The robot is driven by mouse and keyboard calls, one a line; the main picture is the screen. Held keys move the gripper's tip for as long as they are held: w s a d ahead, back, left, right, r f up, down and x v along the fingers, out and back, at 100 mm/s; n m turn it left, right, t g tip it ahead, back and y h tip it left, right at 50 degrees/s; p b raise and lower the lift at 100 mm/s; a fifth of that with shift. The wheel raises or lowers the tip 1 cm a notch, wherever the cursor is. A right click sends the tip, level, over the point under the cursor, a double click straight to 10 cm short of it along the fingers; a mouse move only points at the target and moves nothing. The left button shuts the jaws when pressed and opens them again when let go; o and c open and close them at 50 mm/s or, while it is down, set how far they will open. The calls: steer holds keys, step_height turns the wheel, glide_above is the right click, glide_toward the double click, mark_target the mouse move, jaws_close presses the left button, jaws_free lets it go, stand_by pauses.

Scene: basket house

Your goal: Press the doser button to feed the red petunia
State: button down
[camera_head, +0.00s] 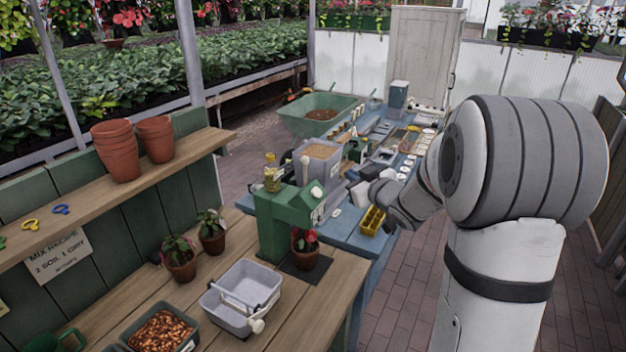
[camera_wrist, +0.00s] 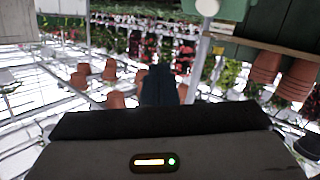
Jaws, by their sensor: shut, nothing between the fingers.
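The green doser (camera_head: 272,222) stands on the wooden bench in the head view, with a round pale button (camera_head: 316,190) on its upper right side. The red petunia (camera_head: 305,238) sits in a terracotta pot (camera_head: 304,257) on a dark pad under the doser's front. My gripper (camera_head: 353,178) is to the right of the doser and apart from it, partly hidden by my wrist. In the wrist view my gripper (camera_wrist: 158,85) shows as dark fingers, shut and empty. A pale round knob, possibly the button, shows at that view's top edge (camera_wrist: 207,6).
A grey tub (camera_head: 238,305) and a tray of brown pellets (camera_head: 160,332) stand at the bench front. Two potted plants (camera_head: 179,262) are left of the doser. A blue table (camera_head: 352,238) with a yellow crate (camera_head: 373,220) lies behind. Pots (camera_head: 117,150) line the shelf.

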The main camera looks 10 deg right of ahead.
mark_target(316, 193)
steer(key=shift+w+a+r+y, duration=0.15)
steer(key=shift+a+r+y, duration=0.05)
steer(key=shift+y, duration=0.1)
steer(key=w+a+f+b, duration=0.3)
steer(key=a+f+b, duration=0.2)
steer(key=f+b, duration=0.1)
steer(key=shift+w+f, duration=0.15)
steer(key=shift+w, duration=0.15)
stand_by(0.4)
stand_by(1.8)
steer(key=shift+w+a+f+b, duration=0.1)
steer(key=shift+a+f+b, duration=0.15)
steer(key=shift+b, duration=0.25)
